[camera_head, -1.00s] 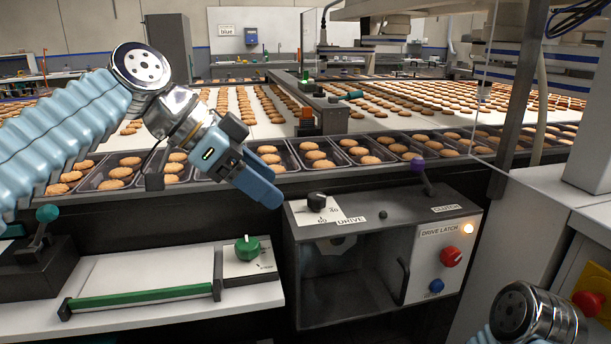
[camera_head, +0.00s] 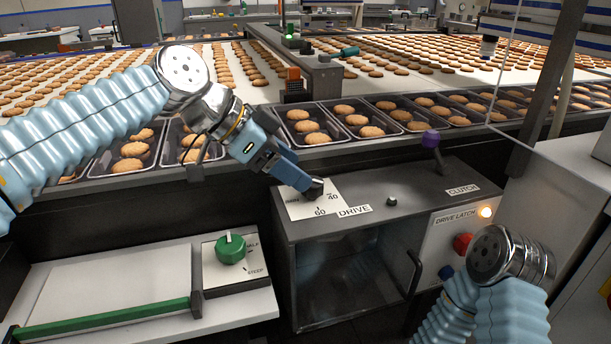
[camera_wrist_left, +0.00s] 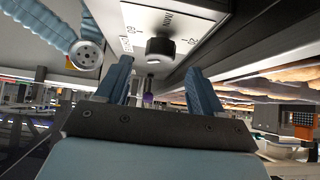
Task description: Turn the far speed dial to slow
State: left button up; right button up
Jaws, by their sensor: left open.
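The black speed dial (camera_head: 315,188) stands on a white scale plate (camera_head: 300,205) marked 60 and 40, next to the DRIVE label on the grey machine box. My left gripper (camera_head: 302,184) points down and right, with its fingertips at the dial, partly hiding it in the head view. In the left wrist view the dial (camera_wrist_left: 160,48) appears ahead, between the two spread blue fingers (camera_wrist_left: 160,68), with space on both sides. The fingers do not grip it. My right forearm shows at lower right, but its gripper is not visible.
A purple-knobbed lever (camera_head: 430,140) stands by the CLUTCH label. A lit lamp (camera_head: 485,211) and a red knob (camera_head: 462,242) are on the box's front. A green dial (camera_head: 231,248) sits lower left. Biscuit trays (camera_head: 310,135) line the conveyor behind.

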aim_at(312, 189)
pick_arm(q)
jog(key=shift+x, duration=2.05)
jog(key=c, duration=1)
jog(key=shift+c, duration=0.3)
